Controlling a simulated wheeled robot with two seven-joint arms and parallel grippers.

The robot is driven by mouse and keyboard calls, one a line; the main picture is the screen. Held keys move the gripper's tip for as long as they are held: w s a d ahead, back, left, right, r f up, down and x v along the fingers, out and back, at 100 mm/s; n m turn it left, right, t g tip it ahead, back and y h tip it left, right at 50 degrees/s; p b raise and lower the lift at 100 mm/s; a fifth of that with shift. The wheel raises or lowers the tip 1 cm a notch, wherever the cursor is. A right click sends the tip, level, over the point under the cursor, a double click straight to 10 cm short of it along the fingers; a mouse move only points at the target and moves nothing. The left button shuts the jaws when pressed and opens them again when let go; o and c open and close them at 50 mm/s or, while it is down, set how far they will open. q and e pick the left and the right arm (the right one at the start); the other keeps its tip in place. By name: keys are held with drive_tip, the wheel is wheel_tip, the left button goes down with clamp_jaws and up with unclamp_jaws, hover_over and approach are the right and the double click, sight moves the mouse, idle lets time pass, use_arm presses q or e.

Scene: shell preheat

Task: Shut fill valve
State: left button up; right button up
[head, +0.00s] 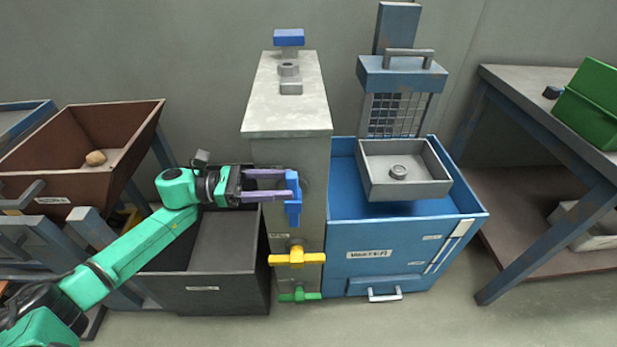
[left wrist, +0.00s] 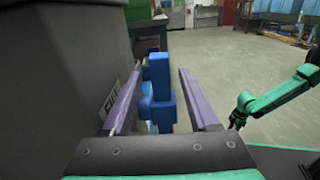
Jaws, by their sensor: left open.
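The blue valve handle (head: 294,212) sticks out from the front of the grey column (head: 285,115). It also shows in the left wrist view (left wrist: 158,80), beside a label on the column that reads FILL. The long part of the handle looks upright. My left gripper (head: 286,184) is open, with its two purple fingers reaching to the handle. In the left wrist view the handle stands between the fingers, with gaps visible on both sides. Part of the handle's base is hidden. My green right arm shows at the right of that view, too small to read its jaws.
A yellow valve (head: 297,256) and a green valve (head: 299,295) sit lower on the column. A blue WATER tank (head: 400,235) with a grey tray (head: 405,190) stands right. A dark bin (head: 205,289) is below my left arm. A brown hopper (head: 70,140) is left.

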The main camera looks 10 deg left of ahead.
use_arm(q)
drive_tip(key=x, duration=0.5)
drive_tip(key=shift+d, duration=0.45)
clamp_jaws()
idle(0.9)
